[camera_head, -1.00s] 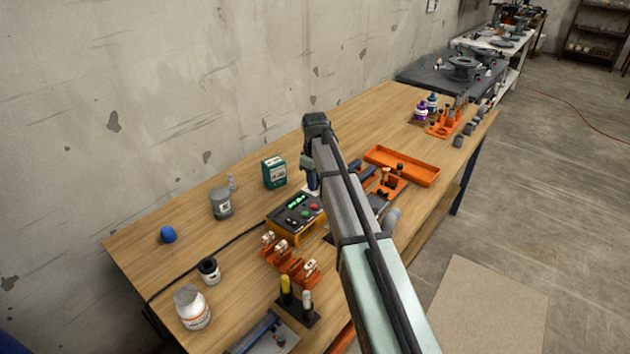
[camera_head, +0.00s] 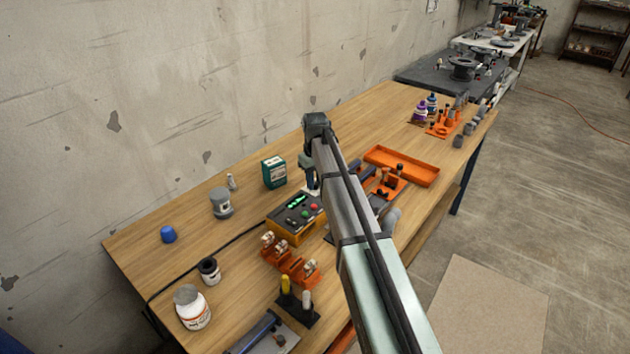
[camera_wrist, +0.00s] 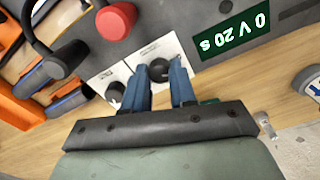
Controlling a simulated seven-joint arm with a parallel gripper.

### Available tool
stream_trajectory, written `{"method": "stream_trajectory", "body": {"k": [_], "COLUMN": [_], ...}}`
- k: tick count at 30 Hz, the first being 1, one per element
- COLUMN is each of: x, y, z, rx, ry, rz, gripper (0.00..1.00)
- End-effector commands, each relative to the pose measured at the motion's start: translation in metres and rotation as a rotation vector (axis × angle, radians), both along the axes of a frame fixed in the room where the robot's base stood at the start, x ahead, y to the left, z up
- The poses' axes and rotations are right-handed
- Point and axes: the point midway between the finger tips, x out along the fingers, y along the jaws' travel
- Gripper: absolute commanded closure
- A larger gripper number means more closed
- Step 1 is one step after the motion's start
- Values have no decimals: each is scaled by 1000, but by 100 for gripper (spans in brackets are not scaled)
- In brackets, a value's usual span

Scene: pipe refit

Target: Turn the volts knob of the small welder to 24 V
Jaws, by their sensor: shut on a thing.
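The small welder (camera_head: 283,229) is an orange box with a dark top panel and a green-lit display, standing mid-table. In the wrist view its grey panel (camera_wrist: 185,22) shows a dark green display (camera_wrist: 235,32) reading upside down as "0 V 20 s". My gripper (camera_wrist: 165,76) has its blue fingers closed around a black knob (camera_wrist: 158,69) on a white plate. The plate labels are too small to read. In the head view my gripper (camera_head: 311,183) is at the welder's far right, and my arm hides part of it.
A red button (camera_wrist: 115,20) stands up from the panel near the knobs. A green box (camera_head: 273,172) stands behind the welder, with a grey jar (camera_head: 221,204) to its left. Orange holders (camera_head: 290,262) are in front. An orange tray (camera_head: 402,166) lies to the right.

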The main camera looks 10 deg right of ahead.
Motion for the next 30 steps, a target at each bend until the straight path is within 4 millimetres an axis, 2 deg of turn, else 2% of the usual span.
{"method": "stream_trajectory", "body": {"k": [15,30], "x": [0,0], "y": [0,0], "z": [0,0], "rx": [0,0], "ry": [1,0], "rz": [-366,-457], "gripper": [100,100]}}
